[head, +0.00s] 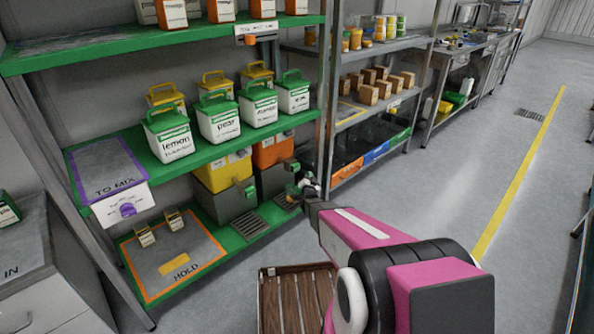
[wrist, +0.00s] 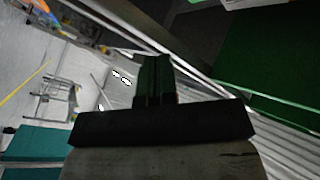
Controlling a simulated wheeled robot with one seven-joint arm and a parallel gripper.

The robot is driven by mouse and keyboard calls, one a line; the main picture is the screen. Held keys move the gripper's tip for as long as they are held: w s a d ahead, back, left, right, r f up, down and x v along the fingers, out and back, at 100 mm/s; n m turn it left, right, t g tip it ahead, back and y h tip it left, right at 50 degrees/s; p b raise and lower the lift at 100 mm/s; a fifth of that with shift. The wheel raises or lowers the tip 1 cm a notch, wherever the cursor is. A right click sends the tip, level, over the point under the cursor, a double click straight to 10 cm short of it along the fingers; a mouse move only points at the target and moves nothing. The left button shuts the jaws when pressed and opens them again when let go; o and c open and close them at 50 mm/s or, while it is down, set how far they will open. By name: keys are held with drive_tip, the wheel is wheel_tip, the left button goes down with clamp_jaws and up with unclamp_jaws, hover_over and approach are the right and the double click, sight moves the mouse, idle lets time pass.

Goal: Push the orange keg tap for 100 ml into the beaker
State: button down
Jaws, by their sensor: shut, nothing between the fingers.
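The orange keg (head: 272,153) stands on a dark base on the lower green shelf, right of the yellow keg (head: 226,171). The orange keg's tap (head: 291,166) shows at its front right, close to my gripper (head: 303,188). My gripper is at the front of that tap, and I cannot tell whether they touch. In the wrist view my gripper (wrist: 154,82) has its dark fingers together with nothing between them. I cannot make out the beaker; the arm and gripper crowd the space under the tap.
Drip grates (head: 250,225) lie before the kegs. The shelf above holds several labelled containers (head: 219,119). A metal shelf post (head: 327,110) rises just beyond my gripper. A slatted wooden crate (head: 295,300) is below my arm. The floor (head: 480,150) to the right is open.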

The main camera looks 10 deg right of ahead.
sight(296, 168)
drive_tip(key=shift+s, duration=0.1)
idle(0.7)
drive_tip(key=s+d, duration=0.2)
drive_tip(key=s, duration=0.1)
drive_tip(key=shift+d, duration=0.1)
drive_tip(key=shift+w, duration=0.15)
drive_tip(key=w+a, duration=0.5)
drive_tip(key=w, duration=0.2)
idle(0.5)
drive_tip(key=shift+a, duration=0.1)
idle(1.9)
drive_tip(key=shift+w+a, duration=0.25)
drive_tip(key=shift+w, duration=0.1)
